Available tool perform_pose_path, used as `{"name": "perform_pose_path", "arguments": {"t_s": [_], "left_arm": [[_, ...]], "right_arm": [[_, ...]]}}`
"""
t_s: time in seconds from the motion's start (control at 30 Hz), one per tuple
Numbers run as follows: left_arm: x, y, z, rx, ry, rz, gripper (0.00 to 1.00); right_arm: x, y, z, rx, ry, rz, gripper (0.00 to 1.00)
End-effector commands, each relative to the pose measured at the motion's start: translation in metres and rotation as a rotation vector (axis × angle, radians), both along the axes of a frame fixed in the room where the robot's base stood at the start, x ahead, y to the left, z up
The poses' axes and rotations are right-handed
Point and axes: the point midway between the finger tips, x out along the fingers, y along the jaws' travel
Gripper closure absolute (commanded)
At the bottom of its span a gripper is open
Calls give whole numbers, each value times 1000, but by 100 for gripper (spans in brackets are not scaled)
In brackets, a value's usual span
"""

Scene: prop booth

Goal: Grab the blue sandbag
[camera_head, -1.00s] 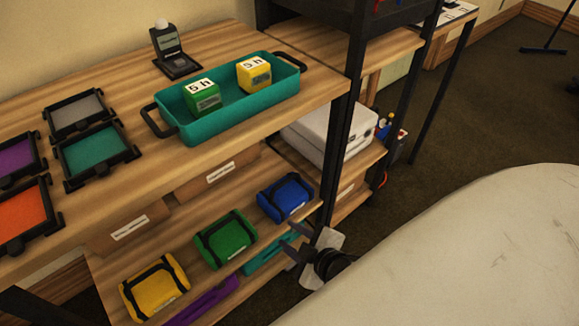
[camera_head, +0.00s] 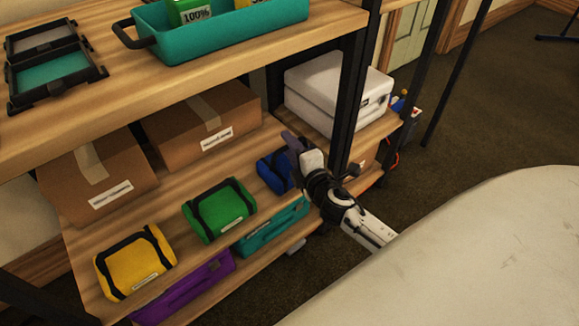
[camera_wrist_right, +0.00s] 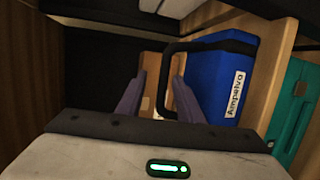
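The blue sandbag (camera_head: 267,173) lies on the middle shelf at the right end of a row of sandbags, partly hidden by my right gripper (camera_head: 293,150) in the head view. In the right wrist view the sandbag (camera_wrist_right: 222,85) shows a white label and a black strap handle (camera_wrist_right: 164,80). The two fingers of my right gripper (camera_wrist_right: 160,90) stand apart, with part of the handle appearing between them. The right finger overlaps the bag's near left corner; I cannot tell if it touches. My left gripper is not in view.
A green sandbag (camera_head: 219,210) and a yellow sandbag (camera_head: 135,262) lie to the left. Cardboard boxes (camera_head: 203,128) stand behind. A black shelf post (camera_head: 352,90) rises close to my right gripper. Teal (camera_head: 272,229) and purple (camera_head: 185,288) cases lie below.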

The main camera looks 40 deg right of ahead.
Motion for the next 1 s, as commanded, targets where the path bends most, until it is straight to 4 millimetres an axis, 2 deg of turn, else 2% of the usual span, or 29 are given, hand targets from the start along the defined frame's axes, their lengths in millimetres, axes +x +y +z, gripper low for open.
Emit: {"name": "perform_pose_path", "arguments": {"t_s": [0.13, 0.3, 0.6, 0.63, 0.8, 0.83, 1.0], "left_arm": [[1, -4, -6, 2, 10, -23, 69], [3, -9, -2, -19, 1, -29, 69], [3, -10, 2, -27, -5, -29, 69], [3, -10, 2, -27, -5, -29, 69], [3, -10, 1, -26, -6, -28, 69], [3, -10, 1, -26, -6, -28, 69], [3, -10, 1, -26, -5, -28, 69]], "right_arm": [[20, -3, -9, -1, -2, -1, 67], [42, -6, -14, 1, -1, 0, 67], [47, -7, -14, 2, 1, 0, 67], [47, -7, -14, 2, 0, 0, 68], [47, -7, -14, 2, 1, 0, 97], [47, -7, -14, 2, 1, 0, 100], [47, -7, -14, 2, 1, 0, 100]]}}
